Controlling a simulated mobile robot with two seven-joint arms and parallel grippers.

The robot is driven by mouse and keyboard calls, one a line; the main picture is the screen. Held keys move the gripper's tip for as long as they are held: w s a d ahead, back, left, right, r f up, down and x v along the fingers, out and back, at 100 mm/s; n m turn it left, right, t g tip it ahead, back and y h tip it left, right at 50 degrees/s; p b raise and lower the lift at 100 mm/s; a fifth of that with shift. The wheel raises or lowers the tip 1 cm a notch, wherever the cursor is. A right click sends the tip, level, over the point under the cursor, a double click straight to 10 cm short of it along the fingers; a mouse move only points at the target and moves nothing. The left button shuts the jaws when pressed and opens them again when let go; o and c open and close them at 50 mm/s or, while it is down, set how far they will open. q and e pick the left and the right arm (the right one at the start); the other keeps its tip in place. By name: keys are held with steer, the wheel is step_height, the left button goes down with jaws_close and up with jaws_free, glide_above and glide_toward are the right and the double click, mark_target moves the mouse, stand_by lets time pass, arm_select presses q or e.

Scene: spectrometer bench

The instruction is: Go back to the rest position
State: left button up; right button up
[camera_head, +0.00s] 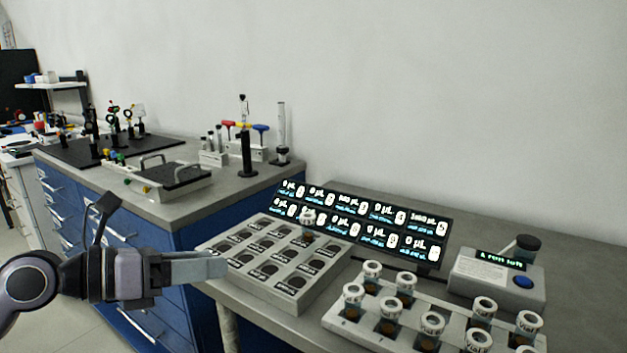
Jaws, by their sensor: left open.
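My left gripper (210,267) comes in from the left, in front of the bench edge. It is open and nothing shows between its fingers, which nearly overlap from this angle. Its tips are just left of the grey tray with dark round wells (322,262). A single white-capped vial (308,217) stands at the back of that tray. My right gripper is not in view.
A rack (337,326) with several capped vials stands at the lower right. Behind are a sloped display panel (432,262) and a grey device with a blue button (462,283). A blue-drawered bench (215,222) with optics and tools stands at the left.

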arm_select(q)
steer(key=s+d+f+n+t+h+p, duration=0.1)
steer(key=s+d+n+h+p, duration=0.1)
steer(key=d+n+h, duration=0.3)
steer(key=s+a+f+n+t+y+p, duration=0.2)
steer(key=a+f+n+t+y, duration=0.35)
steer(key=n, duration=0.85)
steer(key=s+a+f+n+t+y+p, duration=0.1)
steer(key=s+a+f+n+t+y, duration=0.15)
steer(key=f+n+y, duration=0.7)
steer(key=s+a+f+n+g+p, duration=0.1)
steer(key=s+f+n+g, duration=0.5)
steer(key=s+f+n, duration=0.6)
step_height(320, 180, down, 3)
steer(key=shift+s+a+f+g+y+p, duration=0.25)
steer(key=shift+s+g+y+p, duration=0.2)
steer(key=shift+s, duration=0.35)
